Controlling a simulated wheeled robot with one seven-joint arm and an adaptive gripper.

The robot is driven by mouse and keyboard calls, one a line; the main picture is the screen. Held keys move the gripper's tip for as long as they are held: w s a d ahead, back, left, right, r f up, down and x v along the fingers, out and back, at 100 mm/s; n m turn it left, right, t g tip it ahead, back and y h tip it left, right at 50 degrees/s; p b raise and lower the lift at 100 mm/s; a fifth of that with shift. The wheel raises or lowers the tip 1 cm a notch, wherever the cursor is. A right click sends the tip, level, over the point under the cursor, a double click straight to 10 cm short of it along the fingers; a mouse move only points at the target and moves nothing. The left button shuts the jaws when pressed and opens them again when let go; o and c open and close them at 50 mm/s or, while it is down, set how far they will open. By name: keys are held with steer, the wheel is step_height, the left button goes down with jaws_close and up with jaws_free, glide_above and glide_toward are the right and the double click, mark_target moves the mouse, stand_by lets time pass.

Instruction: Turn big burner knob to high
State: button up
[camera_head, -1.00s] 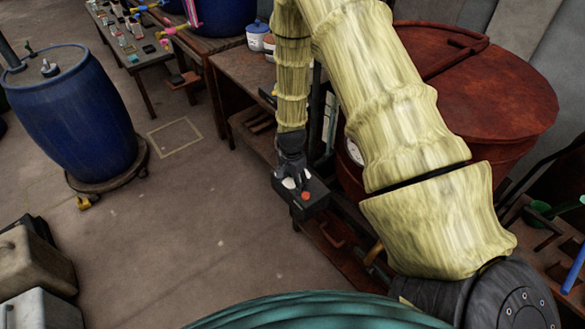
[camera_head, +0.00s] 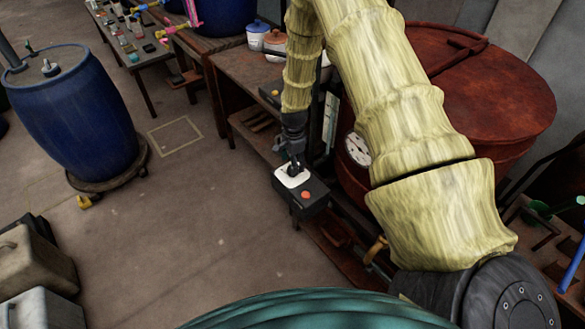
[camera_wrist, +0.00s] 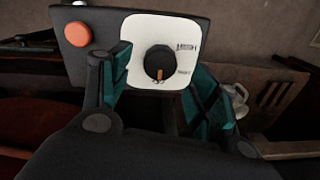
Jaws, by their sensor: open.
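The control box (camera_head: 306,197) is black with a white plate (camera_head: 290,180) and a red-orange button (camera_head: 306,194). My gripper (camera_wrist: 155,75) is open, with teal-padded fingers on either side of the knob in the picture. I cannot tell whether they touch it. In the head view my gripper (camera_head: 291,160) is over the plate and partly hides the knob.
A rusty red vat (camera_head: 480,95) with a gauge (camera_head: 357,149) stands right of the box. A wooden bench (camera_head: 245,75) with lidded jars is behind. A blue barrel (camera_head: 75,120) stands at left. Open floor (camera_head: 170,220) lies left of the box.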

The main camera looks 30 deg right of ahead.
steer(key=shift+w+f, duration=0.1)
steer(key=shift+f, duration=2.1)
steer(key=c, duration=1)
